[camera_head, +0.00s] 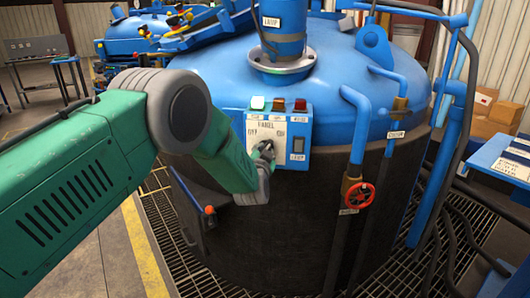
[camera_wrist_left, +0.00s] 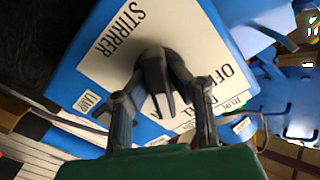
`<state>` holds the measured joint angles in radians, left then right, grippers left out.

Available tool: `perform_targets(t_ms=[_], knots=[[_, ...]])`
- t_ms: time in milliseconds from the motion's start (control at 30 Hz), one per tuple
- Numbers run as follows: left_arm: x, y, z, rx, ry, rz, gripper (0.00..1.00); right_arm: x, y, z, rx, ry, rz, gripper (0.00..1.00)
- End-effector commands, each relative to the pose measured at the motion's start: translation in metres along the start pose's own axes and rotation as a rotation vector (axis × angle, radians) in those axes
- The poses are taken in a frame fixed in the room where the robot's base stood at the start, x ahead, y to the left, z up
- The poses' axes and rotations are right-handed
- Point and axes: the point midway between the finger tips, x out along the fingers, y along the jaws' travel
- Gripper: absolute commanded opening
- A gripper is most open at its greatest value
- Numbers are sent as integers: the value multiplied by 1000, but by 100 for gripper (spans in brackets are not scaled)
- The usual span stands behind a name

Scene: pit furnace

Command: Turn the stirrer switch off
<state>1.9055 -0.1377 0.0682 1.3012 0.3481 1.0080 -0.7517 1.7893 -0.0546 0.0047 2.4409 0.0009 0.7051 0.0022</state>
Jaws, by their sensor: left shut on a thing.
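The stirrer switch sits on a blue control box (camera_head: 305,112) with a white label plate, fixed to the side of a large blue and black vessel. My left gripper (camera_head: 264,151) reaches the plate from the lower left and is shut on the switch knob, which it mostly hides in the head view. In the left wrist view the plate (camera_wrist_left: 100,62) reads STIRRER and part of OFF. There the dark knob (camera_wrist_left: 157,90) shows between the fingers of my left gripper (camera_wrist_left: 166,84). The knob's exact angle is hard to tell. My right gripper is out of view.
A lever with an orange tip (camera_head: 210,210) is below my left arm. Grating covers the floor.

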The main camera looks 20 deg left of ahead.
Motion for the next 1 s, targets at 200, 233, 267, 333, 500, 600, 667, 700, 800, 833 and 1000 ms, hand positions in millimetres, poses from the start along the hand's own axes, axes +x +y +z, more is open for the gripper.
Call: perform_targets(t_ms=[200,233,267,333,500,600,667,700,800,833,1000], knots=[[-1,1,0,-206,1,2,0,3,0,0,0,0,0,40],[-1,1,0,-235,1,2,0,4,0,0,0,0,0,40],[-1,1,0,-264,1,2,0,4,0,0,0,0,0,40],[-1,0,0,-331,0,2,0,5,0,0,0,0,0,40],[-1,-1,1,-493,0,1,0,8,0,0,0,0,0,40],[-1,-1,0,-588,0,2,0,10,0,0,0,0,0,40],[-1,-1,1,-646,0,1,0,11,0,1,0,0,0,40],[-1,-1,1,-684,0,1,0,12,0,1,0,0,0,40],[-1,-2,1,-779,1,1,0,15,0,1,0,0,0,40],[-1,-2,1,-807,1,0,0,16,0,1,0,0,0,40],[-1,-3,2,-964,1,-1,0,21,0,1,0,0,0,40]])
